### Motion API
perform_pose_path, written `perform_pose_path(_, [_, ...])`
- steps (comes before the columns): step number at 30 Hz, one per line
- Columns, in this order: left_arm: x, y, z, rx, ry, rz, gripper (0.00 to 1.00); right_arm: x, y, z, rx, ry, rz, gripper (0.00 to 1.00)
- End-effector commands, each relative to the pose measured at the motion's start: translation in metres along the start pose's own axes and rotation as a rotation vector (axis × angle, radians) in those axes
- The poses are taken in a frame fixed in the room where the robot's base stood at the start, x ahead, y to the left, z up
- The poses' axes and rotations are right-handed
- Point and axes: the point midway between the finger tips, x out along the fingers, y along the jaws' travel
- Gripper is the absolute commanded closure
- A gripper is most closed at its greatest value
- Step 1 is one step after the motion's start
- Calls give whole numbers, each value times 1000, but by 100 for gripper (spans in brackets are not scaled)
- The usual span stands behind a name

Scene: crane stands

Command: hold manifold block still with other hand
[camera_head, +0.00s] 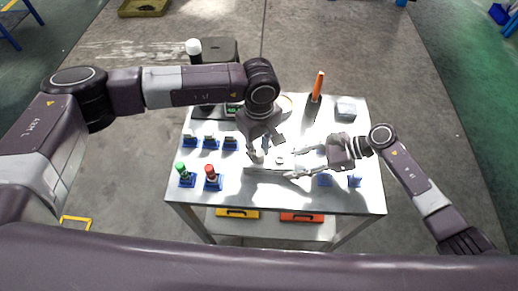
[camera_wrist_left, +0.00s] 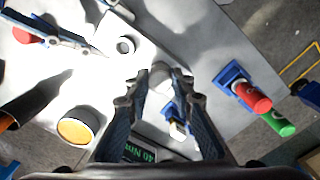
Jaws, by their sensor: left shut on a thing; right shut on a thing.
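The white manifold block (camera_head: 257,170) lies near the middle of the white table. In the left wrist view the block (camera_wrist_left: 104,30) shows a round ringed port on top. My left gripper (camera_head: 260,153) points down at the block's left part. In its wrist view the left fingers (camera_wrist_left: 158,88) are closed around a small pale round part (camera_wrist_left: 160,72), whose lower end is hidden. My right gripper (camera_head: 294,163) comes in from the right, its two fingers on either side of the block's right end. The exact finger contact is too small to make out.
Blue stands with a green-capped piece (camera_head: 181,170) and a red-capped piece (camera_head: 211,172) stand at the table's front left. More blue stands (camera_head: 211,142) are behind them. An orange-handled tool (camera_head: 318,86) and a clear box (camera_head: 346,108) are at the back right.

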Motion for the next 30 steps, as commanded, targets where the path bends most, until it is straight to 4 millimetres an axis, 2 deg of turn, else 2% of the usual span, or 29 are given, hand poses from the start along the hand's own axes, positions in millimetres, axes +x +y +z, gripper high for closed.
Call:
perform_pose_path(2, [0,0,0,32,0,1,100,0,0,0,0,-1,0,94])
perform_pose_path(12, [0,0,0,407,2,1,100,0,0,0,0,-1,0,94])
perform_pose_path(25, [0,0,0,470,1,1,100,0,0,0,0,-1,0,94])
perform_pose_path(30, [0,0,0,656,2,1,100,0,0,0,0,-1,0,94])
